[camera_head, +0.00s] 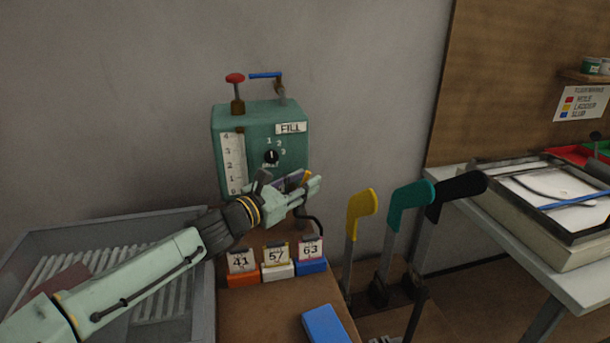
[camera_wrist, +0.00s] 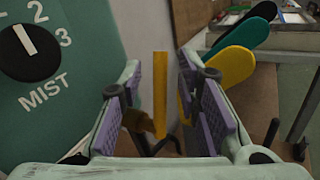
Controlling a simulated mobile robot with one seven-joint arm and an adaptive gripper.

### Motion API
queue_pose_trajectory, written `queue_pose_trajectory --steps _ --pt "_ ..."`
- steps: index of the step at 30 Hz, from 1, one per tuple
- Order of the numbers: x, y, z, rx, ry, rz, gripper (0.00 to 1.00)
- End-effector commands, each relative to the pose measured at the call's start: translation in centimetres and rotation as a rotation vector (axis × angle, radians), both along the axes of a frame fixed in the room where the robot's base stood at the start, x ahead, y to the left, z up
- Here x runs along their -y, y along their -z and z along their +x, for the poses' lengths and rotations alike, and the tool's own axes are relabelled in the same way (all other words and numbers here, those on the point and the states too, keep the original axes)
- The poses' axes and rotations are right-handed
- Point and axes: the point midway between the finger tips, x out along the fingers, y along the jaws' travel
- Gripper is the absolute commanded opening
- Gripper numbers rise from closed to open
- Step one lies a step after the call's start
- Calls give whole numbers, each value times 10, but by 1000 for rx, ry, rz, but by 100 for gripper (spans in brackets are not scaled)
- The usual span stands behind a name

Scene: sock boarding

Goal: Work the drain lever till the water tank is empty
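The water tank (camera_head: 225,120) is a teal box against the wall, with a white gauge strip (camera_head: 232,160) numbered 0 to 4. I cannot make out a water level on it. Its dial (camera_head: 271,157) also shows in the wrist view (camera_wrist: 26,40), marked MIST. A yellow-orange upright bar, seemingly the drain lever (camera_wrist: 160,85), stands between my fingers in the wrist view; only a small orange part (camera_head: 307,175) shows in the head view. My gripper (camera_head: 309,184) is open at the tank's lower right, its purple pads apart on either side of the bar.
A red knob (camera_head: 235,78) and a blue handle (camera_head: 265,75) top the tank. Numbered cards on coloured blocks (camera_head: 278,271) stand below my gripper. Yellow (camera_head: 360,205), teal (camera_head: 410,200) and black (camera_head: 455,192) foot-shaped boards stand to the right. A grey ribbed tray (camera_head: 180,222) lies left.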

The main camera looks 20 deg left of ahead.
Motion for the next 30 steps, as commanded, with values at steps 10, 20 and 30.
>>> queue_pose_trajectory --steps 10,20,30 --pt "4 1 10 -1 0 0 31" --pt "4 1 10 -1 0 0 14" --pt "4 0 9 -1 -1 0 0"
